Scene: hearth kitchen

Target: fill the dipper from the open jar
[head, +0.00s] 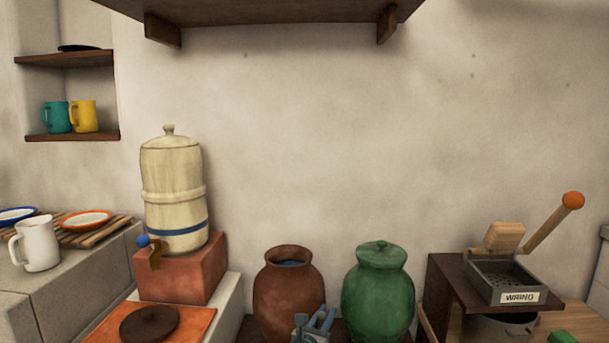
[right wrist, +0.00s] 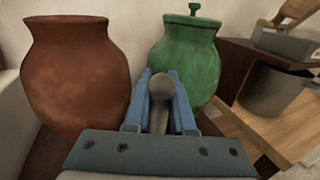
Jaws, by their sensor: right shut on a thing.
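The open jar (head: 288,297) is reddish-brown clay, and blue water shows inside its mouth. In the right wrist view the brown jar (right wrist: 75,80) stands at the left, beyond the gripper. My right gripper (head: 318,320) is low in front of the jar, at its lower right. Its blue fingers (right wrist: 162,90) are shut on a grey rod with a rounded end, which looks like the handle of the dipper (right wrist: 161,86). The dipper's bowl cannot be made out. My left gripper is out of view.
A green lidded jar (head: 378,295) stands close to the right of the brown jar. Farther right is a wringer (head: 505,280) on a dark stand above a grey pot (head: 500,325). At the left are a cream water crock (head: 173,190) on a red block and a dark round lid (head: 150,323).

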